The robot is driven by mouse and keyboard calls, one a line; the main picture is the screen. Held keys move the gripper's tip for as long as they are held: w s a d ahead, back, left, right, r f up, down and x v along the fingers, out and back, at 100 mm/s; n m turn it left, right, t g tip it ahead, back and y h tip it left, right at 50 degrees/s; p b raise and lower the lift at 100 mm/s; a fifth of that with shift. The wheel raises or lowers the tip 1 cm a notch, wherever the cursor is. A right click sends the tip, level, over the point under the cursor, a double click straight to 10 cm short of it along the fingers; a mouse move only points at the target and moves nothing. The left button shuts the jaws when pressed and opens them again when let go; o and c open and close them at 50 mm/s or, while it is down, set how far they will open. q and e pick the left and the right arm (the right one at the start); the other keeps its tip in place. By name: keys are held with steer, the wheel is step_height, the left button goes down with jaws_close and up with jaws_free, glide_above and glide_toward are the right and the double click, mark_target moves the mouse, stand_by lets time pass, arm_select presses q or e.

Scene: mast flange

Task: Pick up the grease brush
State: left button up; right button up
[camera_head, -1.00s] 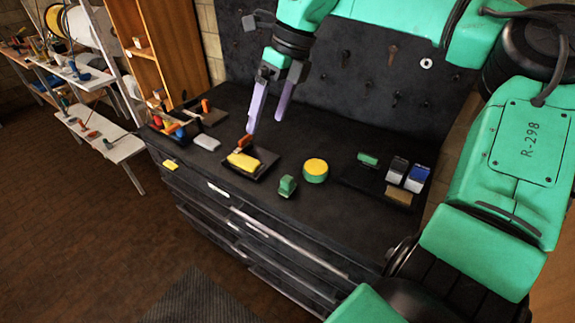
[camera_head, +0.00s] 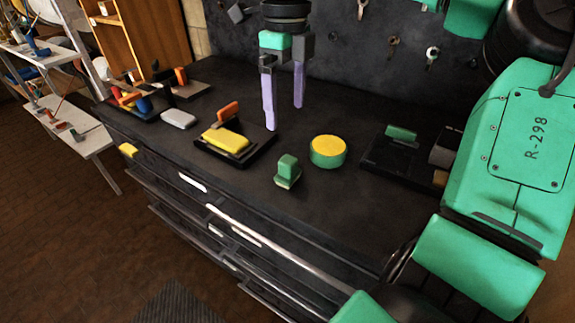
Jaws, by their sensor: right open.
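I cannot tell for sure which item is the grease brush. A small green block with a pale lower edge (camera_head: 287,171) stands on the dark bench top and could be it. An orange-handled item (camera_head: 228,111) lies at the back of a black tray (camera_head: 262,158), behind a yellow block (camera_head: 226,140). My right gripper (camera_head: 284,116) points down with its two pale purple fingers apart and nothing between them. It hangs above the bench, behind the green block and right of the orange handle. My left gripper is not in view.
A round yellow-topped green tin (camera_head: 328,151) stands right of the green block. A dark tray (camera_head: 375,160) with a green item (camera_head: 401,133) is further right, partly hidden by my arm. A grey block (camera_head: 178,119) lies at the left. The front strip of the bench (camera_head: 330,215) is clear.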

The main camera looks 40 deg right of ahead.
mark_target(288, 160)
steer(key=f, duration=0.9)
steer(key=s+f+p, duration=0.1)
steer(key=f, duration=0.3)
steer(key=shift+a+f, duration=0.2)
steer(key=shift+f, duration=0.15)
steer(key=shift+w+d+f, duration=0.1)
steer(key=shift+f, duration=0.25)
steer(key=c, duration=1.5)
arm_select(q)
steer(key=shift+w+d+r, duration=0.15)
arm_select(e)
steer(key=shift+r, duration=0.15)
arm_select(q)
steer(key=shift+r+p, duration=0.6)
arm_select(e)
step_height(288, 160, up, 20)
steer(key=shift+f, duration=0.1)
